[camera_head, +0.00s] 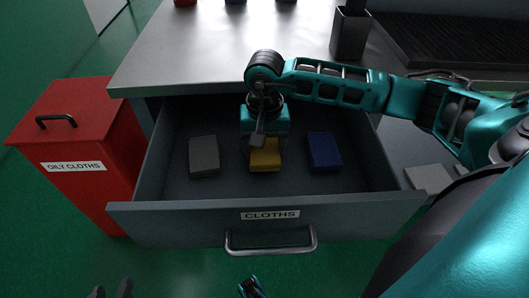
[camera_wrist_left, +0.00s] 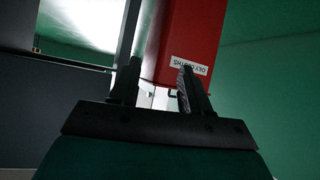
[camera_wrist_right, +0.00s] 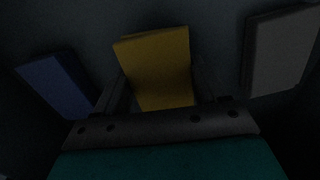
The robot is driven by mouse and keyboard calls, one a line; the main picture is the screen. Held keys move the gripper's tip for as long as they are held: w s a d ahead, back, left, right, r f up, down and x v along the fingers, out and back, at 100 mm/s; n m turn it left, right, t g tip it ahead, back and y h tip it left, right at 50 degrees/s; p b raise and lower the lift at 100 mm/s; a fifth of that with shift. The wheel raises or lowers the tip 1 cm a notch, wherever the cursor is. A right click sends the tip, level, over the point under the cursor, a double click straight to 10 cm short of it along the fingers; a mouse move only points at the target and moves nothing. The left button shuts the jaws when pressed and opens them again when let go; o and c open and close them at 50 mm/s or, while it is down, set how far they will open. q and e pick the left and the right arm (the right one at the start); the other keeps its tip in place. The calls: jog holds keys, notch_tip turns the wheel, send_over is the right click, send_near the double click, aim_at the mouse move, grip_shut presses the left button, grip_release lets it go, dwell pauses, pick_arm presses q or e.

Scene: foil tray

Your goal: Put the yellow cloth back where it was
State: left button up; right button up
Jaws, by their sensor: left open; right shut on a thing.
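The yellow cloth (camera_head: 265,159) is a folded block inside the open drawer (camera_head: 340,205) labelled CLOTHS, between a grey cloth (camera_head: 204,155) and a blue cloth (camera_head: 324,152). My right gripper (camera_head: 264,145) reaches down into the drawer and is shut on the yellow cloth. In the right wrist view the yellow cloth (camera_wrist_right: 155,65) stands between the fingers, with the blue cloth (camera_wrist_right: 57,85) and grey cloth (camera_wrist_right: 280,52) apart on either side. I cannot tell whether it touches the drawer floor. My left gripper (camera_wrist_left: 158,75) is open and empty, outside the drawer.
A red bin (camera_head: 75,130) labelled OILY CLOTHS stands left of the drawer; it also shows in the left wrist view (camera_wrist_left: 180,35). The metal worktop (camera_head: 200,50) lies above the drawer. A dark holder (camera_head: 349,35) stands on it. Green floor (camera_head: 60,250) is clear at front left.

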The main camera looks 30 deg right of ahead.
aim_at(265, 149)
jog(key=shift+f, duration=0.7)
jog(key=shift+f, duration=0.15)
jog(key=o, duration=1)
pick_arm(q)
jog(key=shift+f, duration=0.2)
jog(key=shift+w+r, duration=0.1)
jog(key=shift+r, duration=0.05)
pick_arm(e)
jog(key=shift+r, duration=0.35)
pick_arm(q)
jog(key=p, duration=0.1)
jog(key=a+r+p, duration=0.1)
jog(key=p, duration=0.1)
jog(key=shift+s+y, duration=0.2)
jog(key=shift+y, duration=0.1)
pick_arm(e)
notch_tip(265, 149, up, 12)
jog(key=shift+f, duration=0.15)
